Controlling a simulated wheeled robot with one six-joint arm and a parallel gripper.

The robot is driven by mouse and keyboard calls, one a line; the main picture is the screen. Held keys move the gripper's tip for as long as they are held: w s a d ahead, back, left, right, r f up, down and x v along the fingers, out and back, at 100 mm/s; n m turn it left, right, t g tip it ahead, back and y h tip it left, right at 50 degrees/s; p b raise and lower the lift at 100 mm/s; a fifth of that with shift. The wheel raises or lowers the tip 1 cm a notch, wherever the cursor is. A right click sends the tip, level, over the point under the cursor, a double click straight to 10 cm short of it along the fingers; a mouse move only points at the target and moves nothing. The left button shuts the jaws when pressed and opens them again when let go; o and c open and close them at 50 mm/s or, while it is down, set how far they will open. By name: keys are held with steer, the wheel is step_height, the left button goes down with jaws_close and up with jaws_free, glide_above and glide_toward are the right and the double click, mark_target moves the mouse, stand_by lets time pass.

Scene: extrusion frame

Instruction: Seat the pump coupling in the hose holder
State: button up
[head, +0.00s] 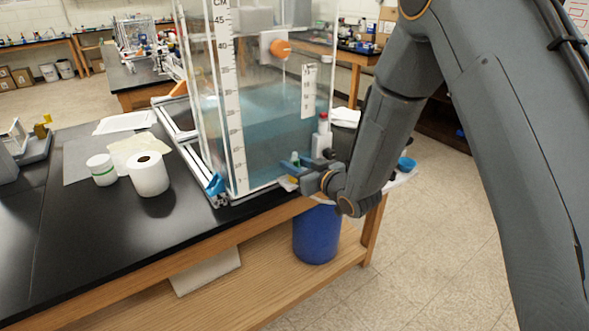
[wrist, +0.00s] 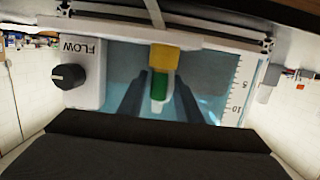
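In the wrist view a small green piece with a pale end (wrist: 159,86), which looks like the pump coupling, lies between my gripper's two dark fingers (wrist: 159,95). A yellow block (wrist: 164,60) sits directly beyond it; I cannot tell whether it is part of the coupling or the hose holder. Gaps show between the fingers and the green piece, so my gripper looks open around it. In the head view my gripper (head: 292,172) is low at the tank's front right corner, with a bit of green (head: 295,158) between its fingers. The hose holder is not clearly identifiable.
The clear tank (head: 270,110) with blue water stands close beside my gripper. A red-capped fitting (head: 323,125) rises just behind it. The wrist view shows a white FLOW box with a black knob (wrist: 68,76).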

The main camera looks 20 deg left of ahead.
jaws_close()
steer(key=shift+r, duration=0.2)
